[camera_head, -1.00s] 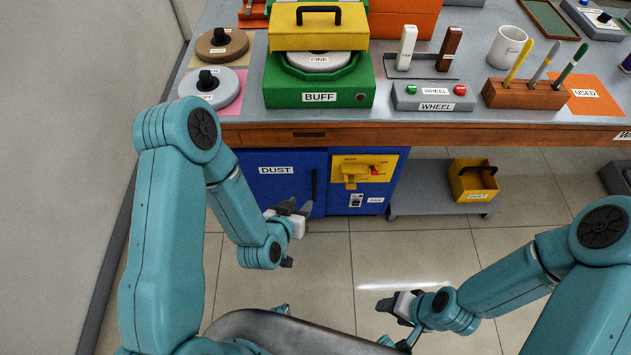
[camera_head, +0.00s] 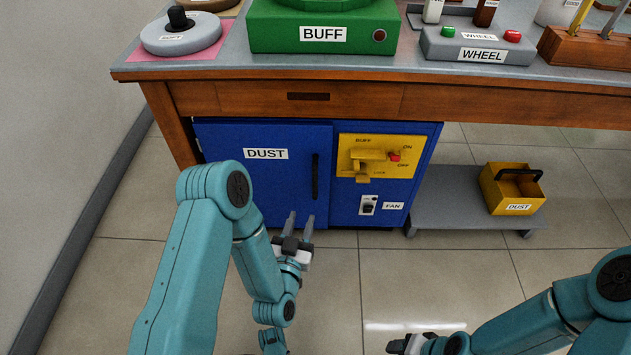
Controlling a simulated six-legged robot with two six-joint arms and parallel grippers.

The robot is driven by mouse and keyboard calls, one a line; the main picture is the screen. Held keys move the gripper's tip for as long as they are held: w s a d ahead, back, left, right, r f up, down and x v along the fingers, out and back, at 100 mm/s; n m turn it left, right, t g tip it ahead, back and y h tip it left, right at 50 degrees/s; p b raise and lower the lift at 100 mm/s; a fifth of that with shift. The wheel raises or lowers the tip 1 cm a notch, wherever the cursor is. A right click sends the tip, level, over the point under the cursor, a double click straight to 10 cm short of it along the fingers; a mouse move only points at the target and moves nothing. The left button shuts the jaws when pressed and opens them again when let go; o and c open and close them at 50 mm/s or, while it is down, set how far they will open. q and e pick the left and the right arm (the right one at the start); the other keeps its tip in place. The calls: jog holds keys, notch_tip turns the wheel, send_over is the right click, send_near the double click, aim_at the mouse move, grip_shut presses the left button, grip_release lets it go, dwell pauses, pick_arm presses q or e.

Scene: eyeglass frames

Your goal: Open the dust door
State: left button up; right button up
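The blue dust door (camera_head: 265,165) with its white DUST label is on the left of the blue cabinet under the bench. It looks shut. Its black vertical handle (camera_head: 315,176) is near its right edge. My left gripper (camera_head: 300,224) is in front of the cabinet, just below the handle in the picture. Its two grey fingers point up towards the cabinet with a gap between them, and nothing shows between them. My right gripper (camera_head: 412,344) is at the bottom edge, far from the door. It is partly cut off, so its fingers are unclear.
Right of the door is a yellow panel (camera_head: 378,158) with a latch and red switch, above a FAN switch (camera_head: 368,205). A yellow DUST bin (camera_head: 513,189) stands on a low grey shelf (camera_head: 440,200). The wooden bench (camera_head: 420,103) overhangs the cabinet. Tiled floor in front is clear.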

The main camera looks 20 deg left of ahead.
aim_at(314, 177)
pick_arm(q)
jog(key=w, duration=0.5)
jog(key=w+a+b, duration=0.1)
jog(key=w, duration=0.4)
jog(key=w+b, duration=0.1)
jog(key=w, duration=0.3)
jog(key=shift+w+a, duration=0.15)
jog(key=shift+w, duration=0.25)
jog(key=shift+w+r+b, duration=0.15)
jog(key=shift+w+b, duration=0.15)
jog(key=shift+w, duration=0.15)
pick_arm(e)
jog(key=shift+w+f, duration=0.5)
jog(key=shift+f, duration=0.35)
pick_arm(q)
jog(key=shift+c, duration=0.3)
grip_shut()
